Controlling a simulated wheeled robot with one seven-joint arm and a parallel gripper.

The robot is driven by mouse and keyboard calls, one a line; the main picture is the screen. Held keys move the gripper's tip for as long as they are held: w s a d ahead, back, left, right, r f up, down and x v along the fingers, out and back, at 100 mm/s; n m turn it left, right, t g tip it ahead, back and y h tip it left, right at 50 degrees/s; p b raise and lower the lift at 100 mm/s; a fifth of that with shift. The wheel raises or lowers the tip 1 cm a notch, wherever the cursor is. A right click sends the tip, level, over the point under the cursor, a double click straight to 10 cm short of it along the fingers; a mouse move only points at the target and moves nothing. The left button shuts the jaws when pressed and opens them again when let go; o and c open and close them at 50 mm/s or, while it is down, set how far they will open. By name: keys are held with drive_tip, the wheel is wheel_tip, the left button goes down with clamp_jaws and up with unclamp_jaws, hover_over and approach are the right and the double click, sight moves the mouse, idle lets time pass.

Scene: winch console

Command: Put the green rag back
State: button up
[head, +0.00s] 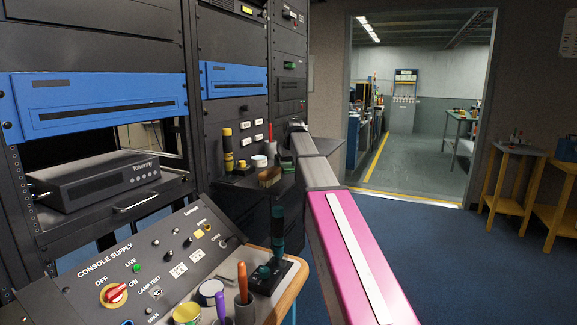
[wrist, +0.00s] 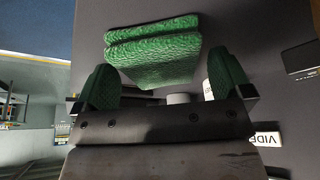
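The green rag (wrist: 155,52) is a folded, textured cloth in the wrist view, just ahead of my gripper (wrist: 165,80) and between the lines of its two fingers. The fingers, with green pads, stand wide apart. A narrow gap shows between the rag and the right finger, so the rag does not look gripped. In the head view my gripper (head: 297,126) is small, at the far end of my arm beside the dark rack; the rag cannot be made out there.
The console (head: 150,265) with a joystick (head: 277,245) stands nearer. Blue floor (head: 450,240) is clear on the right.

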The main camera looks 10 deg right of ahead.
drive_tip(key=v, duration=1.2)
